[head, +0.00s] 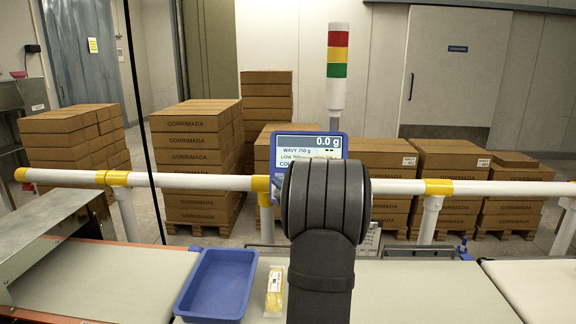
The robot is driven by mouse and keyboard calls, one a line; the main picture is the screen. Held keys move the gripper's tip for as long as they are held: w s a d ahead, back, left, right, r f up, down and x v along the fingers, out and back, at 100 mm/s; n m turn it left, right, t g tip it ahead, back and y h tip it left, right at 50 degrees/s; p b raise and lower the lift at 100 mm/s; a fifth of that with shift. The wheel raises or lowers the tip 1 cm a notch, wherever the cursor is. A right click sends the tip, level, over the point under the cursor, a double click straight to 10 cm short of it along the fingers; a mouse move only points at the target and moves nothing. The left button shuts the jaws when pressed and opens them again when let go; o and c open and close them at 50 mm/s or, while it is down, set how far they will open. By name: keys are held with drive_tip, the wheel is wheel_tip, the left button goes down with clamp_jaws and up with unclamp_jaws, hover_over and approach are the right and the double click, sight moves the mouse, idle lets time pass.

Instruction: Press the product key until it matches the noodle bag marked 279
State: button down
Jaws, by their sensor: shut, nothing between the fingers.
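My dark arm hides the display's lower part, and no product key can be made out. A small yellow noodle bag (273,291) with a pale label lies on the belt, right of the blue tray; its marking is too small to read. My gripper is hidden behind my own arm, near the display's lower edge.
A blue tray (218,284), seemingly empty, sits on the pale belt (422,291). The white rail (200,182) with yellow joints crosses the view. A red, yellow and green signal tower (337,55) rises behind it. Stacked cartons (190,155) stand at the back.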

drive_tip(key=shift+s+r, duration=0.2)
drive_tip(key=shift+s, duration=0.6)
approach(273, 174)
drive_tip(key=shift+s+a+r+x, duration=0.1)
drive_tip(key=shift+s+a+x, duration=0.05)
drive_tip(key=shift+x, duration=0.85)
drive_tip(key=shift+s+a+r+x, duration=0.1)
drive_tip(key=shift+s+a+x, duration=0.05)
drive_tip(key=shift+x, duration=0.85)
drive_tip(key=shift+w+f, duration=0.1)
drive_tip(key=shift+w, duration=0.3)
drive_tip(key=shift+w+f, duration=0.15)
drive_tip(key=shift+w, duration=0.25)
idle(0.8)
drive_tip(key=shift+s, duration=0.1)
drive_tip(key=shift+s+r, duration=0.25)
drive_tip(key=shift+s, duration=0.45)
